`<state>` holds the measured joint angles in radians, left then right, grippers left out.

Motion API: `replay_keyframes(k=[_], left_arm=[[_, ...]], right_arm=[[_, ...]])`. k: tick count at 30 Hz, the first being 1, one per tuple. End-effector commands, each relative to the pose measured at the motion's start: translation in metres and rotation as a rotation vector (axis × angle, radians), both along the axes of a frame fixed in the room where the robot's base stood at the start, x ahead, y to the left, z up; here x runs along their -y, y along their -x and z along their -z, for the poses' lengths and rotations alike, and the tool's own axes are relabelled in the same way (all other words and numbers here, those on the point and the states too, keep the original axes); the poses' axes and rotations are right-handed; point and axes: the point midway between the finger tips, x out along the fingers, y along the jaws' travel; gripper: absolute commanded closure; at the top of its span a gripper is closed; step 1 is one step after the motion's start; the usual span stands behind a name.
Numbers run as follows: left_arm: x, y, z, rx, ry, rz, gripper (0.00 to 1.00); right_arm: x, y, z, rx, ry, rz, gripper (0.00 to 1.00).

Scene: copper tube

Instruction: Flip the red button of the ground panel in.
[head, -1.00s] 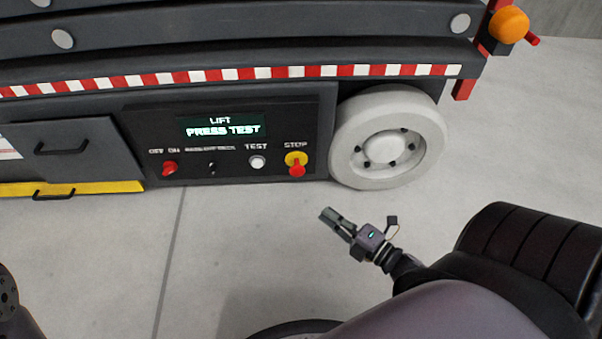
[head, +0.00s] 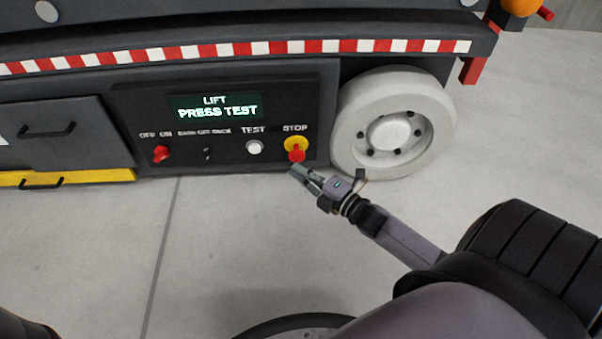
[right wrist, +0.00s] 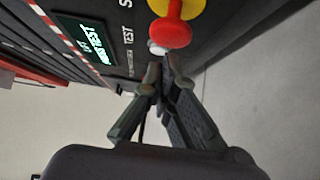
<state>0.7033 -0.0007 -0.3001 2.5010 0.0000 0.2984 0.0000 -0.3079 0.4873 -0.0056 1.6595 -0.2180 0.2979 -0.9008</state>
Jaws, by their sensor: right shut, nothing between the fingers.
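The dark ground panel (head: 225,142) is on the side of the lift, low above the floor. Its screen (head: 217,106) reads "LIFT PRESS TEST". A red button (head: 297,151) on a yellow disc sits under the label STOP at the panel's right; it also shows large at the top of the right wrist view (right wrist: 170,32). A white TEST button (head: 254,147) is left of it. A red OFF/ON switch (head: 161,154) is at the left. My right gripper (head: 294,171) is shut and empty, just below the red button in the picture; contact cannot be told. My left gripper is out of view.
A pale wheel (head: 393,122) stands right of the panel. A grey cabinet with a handle (head: 48,130) and a yellow strip (head: 85,177) are at its left. The grey concrete floor (head: 230,240) in front is clear.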

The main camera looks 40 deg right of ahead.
Motion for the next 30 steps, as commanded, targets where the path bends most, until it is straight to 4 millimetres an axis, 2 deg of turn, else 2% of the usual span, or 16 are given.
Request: replay_keyframes(k=[1,6,15,22,30], left_arm=[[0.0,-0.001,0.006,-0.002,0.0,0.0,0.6],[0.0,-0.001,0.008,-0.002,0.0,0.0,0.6],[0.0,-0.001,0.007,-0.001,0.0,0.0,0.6],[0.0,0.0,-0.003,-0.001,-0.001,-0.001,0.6],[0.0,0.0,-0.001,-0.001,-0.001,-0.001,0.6]], right_arm=[[0.002,-0.004,0.002,0.001,0.002,-0.001,1.0],[0.005,-0.008,0.0,-0.001,-0.001,0.0,1.0],[0.006,-0.009,0.0,-0.001,-0.001,0.0,1.0],[0.015,-0.023,-0.003,0.0,0.0,0.002,1.0],[0.016,-0.024,-0.001,0.001,0.0,0.002,1.0]])
